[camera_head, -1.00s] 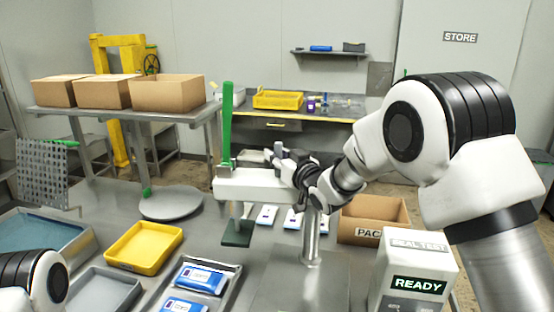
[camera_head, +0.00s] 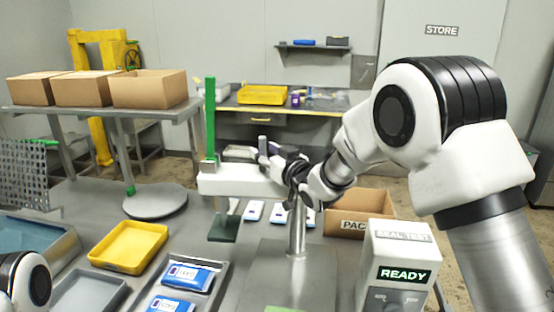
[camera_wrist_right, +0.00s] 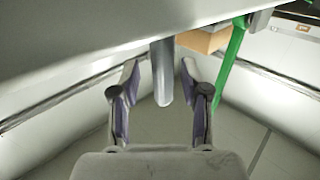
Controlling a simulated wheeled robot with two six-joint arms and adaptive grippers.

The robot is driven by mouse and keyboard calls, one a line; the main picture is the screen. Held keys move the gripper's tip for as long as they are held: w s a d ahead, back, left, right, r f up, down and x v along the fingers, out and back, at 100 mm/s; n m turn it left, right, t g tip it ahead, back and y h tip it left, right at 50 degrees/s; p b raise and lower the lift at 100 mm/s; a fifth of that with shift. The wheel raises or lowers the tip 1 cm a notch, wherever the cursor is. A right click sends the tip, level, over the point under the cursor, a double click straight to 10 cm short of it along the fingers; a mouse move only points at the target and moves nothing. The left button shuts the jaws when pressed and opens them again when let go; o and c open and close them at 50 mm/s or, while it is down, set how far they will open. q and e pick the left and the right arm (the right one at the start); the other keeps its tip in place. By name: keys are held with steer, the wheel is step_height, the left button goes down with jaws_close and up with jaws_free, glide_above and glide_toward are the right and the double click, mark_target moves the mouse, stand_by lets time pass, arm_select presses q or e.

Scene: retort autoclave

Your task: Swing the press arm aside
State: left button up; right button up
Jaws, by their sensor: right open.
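The press arm (camera_head: 235,181) is a white horizontal beam on a silver post (camera_head: 297,232). An upright green handle (camera_head: 210,118) rises at its left end, with a dark green foot (camera_head: 223,228) below. A grey peg (camera_head: 263,145) stands up from the beam. My right gripper (camera_head: 258,153) is over the beam at the peg. In the right wrist view the open fingers (camera_wrist_right: 160,78) stand on either side of the peg (camera_wrist_right: 161,70), with a gap on both sides. The green handle (camera_wrist_right: 231,55) shows beyond the right finger. My left gripper is out of view.
A box marked READY (camera_head: 398,255) stands right of the post, with an open PACK carton (camera_head: 365,208) behind it. A yellow tray (camera_head: 128,246), a round grey plate (camera_head: 155,201) and a tray of blue-white pouches (camera_head: 203,265) lie left of the press.

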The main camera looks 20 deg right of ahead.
steer(key=v, duration=1)
steer(key=shift+s+d, duration=0.2)
steer(key=shift+d, duration=0.05)
